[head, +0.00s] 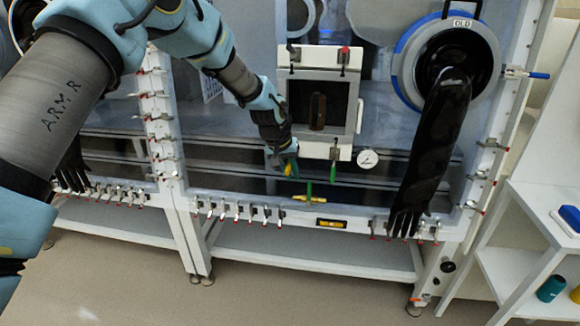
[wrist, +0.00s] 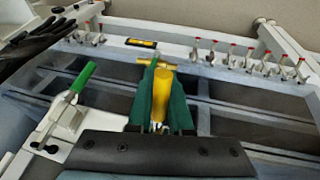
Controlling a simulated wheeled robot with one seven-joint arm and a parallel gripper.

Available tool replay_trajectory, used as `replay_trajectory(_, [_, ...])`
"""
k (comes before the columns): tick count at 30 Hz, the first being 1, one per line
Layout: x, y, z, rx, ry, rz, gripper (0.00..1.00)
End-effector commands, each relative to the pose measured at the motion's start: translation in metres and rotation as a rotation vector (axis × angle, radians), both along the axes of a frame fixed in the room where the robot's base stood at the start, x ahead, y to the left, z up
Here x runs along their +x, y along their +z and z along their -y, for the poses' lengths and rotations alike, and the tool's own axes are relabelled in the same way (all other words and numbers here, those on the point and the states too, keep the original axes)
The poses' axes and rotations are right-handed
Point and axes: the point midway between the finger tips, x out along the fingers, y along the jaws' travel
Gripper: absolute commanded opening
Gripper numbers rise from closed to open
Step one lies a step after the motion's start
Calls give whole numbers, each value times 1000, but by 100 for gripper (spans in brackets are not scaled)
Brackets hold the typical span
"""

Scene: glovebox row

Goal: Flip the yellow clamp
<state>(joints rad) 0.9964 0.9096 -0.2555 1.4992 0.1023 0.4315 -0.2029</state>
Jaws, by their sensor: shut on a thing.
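The yellow clamp's handle (wrist: 161,95) sits between the two green fingers of my gripper (wrist: 160,108) in the wrist view. My gripper is shut on it. In the head view my gripper (head: 288,160) is at the lower left of the small square port, and a bit of the yellow clamp (head: 289,169) shows at its fingertips. The clamp's base is mostly hidden by the gripper.
A green-handled clamp (wrist: 80,78) stands beside my gripper; it also shows below the port (head: 333,172). A yellow crossbar (head: 304,197) lies just below. A black glove (head: 432,150) hangs at right. Several small clamps (head: 238,211) line the lower rail.

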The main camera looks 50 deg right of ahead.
Motion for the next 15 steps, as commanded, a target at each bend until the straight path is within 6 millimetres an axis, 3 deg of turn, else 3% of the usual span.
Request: replay_trajectory(15, [-2, 5, -3, 113, 0, -73, 0])
